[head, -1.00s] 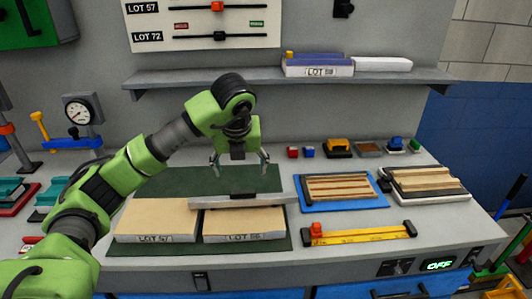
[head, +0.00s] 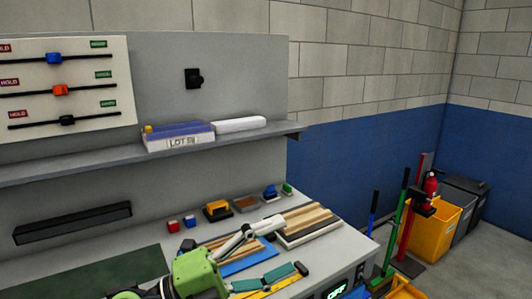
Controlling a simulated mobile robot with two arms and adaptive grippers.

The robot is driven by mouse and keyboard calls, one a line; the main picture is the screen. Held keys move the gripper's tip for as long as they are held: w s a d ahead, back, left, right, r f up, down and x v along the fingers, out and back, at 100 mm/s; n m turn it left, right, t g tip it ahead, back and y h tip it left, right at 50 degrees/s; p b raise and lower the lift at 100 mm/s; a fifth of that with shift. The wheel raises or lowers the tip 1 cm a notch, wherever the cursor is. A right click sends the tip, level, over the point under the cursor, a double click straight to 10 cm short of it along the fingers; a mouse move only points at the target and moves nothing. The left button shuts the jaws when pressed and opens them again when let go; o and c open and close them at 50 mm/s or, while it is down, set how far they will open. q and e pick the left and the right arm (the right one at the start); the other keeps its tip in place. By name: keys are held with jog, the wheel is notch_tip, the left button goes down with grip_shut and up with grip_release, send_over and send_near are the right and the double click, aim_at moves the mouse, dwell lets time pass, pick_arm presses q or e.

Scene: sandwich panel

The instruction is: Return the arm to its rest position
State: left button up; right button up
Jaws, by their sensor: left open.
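My left gripper (head: 272,250) shows at the bottom of the head view, with its green body and two spread fingers pointing right. It is open and I see nothing between the fingers. It appears in front of the blue tray (head: 262,262) and the yellow level-like bar on the bench, partly covering both. I cannot tell its height above them. Most of my left arm is below the frame. My right gripper is not in view.
A striped panel stack (head: 305,226) lies near the bench's right end. A shelf (head: 60,168) runs along the wall. A green mat (head: 120,275) is left; a yellow bin (head: 425,228) stands beyond the bench.

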pick_arm(q)
jog(key=w+a+f+n+t+y, duration=0.1)
jog(key=w+a+n+t+y, duration=0.2)
jog(key=a+n+t+y, duration=0.65)
jog(key=w+a+f+n+t+y, duration=0.2)
jog(key=w+a+n+t+y, duration=0.25)
jog(key=n, duration=0.75)
jog(key=s+a+f+n+g+y, duration=0.3)
jog(key=a+f, duration=0.2)
jog(key=f, duration=0.3)
jog(key=s+a+f+n+g+y, duration=0.25)
jog(key=a+f+n, duration=0.2)
jog(key=f, duration=0.35)
jog(key=s+f+n+g, duration=0.1)
jog(key=s+f+g, duration=0.5)
jog(key=s+f, duration=0.5)
jog(key=s+f+g, duration=0.6)
jog(key=s+f, duration=0.2)
jog(key=s, duration=0.4)
notch_tip(320, 180, down, 25)
jog(key=s+d+g, duration=0.1)
jog(key=s+g, duration=0.1)
jog(key=s, duration=0.1)
jog(key=s+a+f, duration=0.3)
jog(key=s+f, duration=1.4)
jog(key=shift+f+m+g, duration=0.3)
jog(key=shift+f+g, duration=0.1)
jog(key=shift+g, duration=0.05)
